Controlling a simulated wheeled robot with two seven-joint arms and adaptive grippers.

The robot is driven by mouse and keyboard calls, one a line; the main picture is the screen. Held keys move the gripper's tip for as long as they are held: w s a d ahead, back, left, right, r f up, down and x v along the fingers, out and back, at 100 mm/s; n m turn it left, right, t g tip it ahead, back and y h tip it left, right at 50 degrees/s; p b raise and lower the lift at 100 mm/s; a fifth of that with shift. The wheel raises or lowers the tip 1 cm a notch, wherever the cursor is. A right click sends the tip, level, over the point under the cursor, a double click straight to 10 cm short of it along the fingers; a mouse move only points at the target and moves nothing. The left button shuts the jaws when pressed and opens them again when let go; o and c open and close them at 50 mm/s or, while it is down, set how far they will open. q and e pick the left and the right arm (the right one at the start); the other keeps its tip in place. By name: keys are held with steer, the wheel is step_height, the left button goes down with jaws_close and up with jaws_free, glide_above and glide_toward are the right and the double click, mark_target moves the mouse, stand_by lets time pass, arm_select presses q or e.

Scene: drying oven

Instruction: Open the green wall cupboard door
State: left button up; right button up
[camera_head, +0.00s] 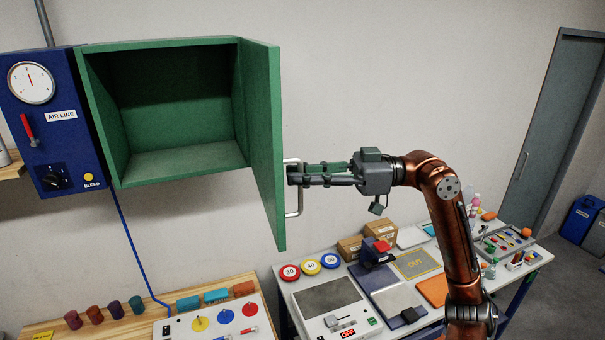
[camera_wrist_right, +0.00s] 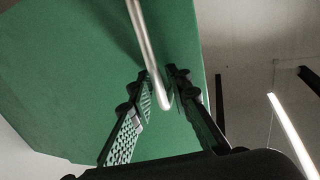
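The green wall cupboard (camera_head: 175,105) stands wide open at upper left in the head view. Its inside looks empty. The green door (camera_head: 262,140) is swung out on the right side, nearly edge-on to me. The door's silver bar handle (camera_head: 297,207) is on its outer face. It also shows in the right wrist view as a metal handle (camera_wrist_right: 146,40). My right gripper (camera_head: 292,175) is at the handle, with its fingers (camera_wrist_right: 162,78) on either side of the bar. The fingers look partly apart, with some space beside the bar. My left gripper is not in view.
A blue air line panel (camera_head: 45,120) adjoins the cupboard's left side. Below are a wooden bench (camera_head: 85,330) with coloured pegs and a work table with boxes (camera_head: 350,248), trays and a control panel. The wall right of the door is clear.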

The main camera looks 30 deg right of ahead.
steer(key=shift+o, duration=0.6)
steer(key=shift+w, duration=0.1)
steer(key=shift+d, duration=0.15)
steer(key=v, duration=1.1)
steer(key=shift+s+d, duration=0.25)
steer(key=shift+d, duration=0.05)
steer(key=shift+r, duration=0.1)
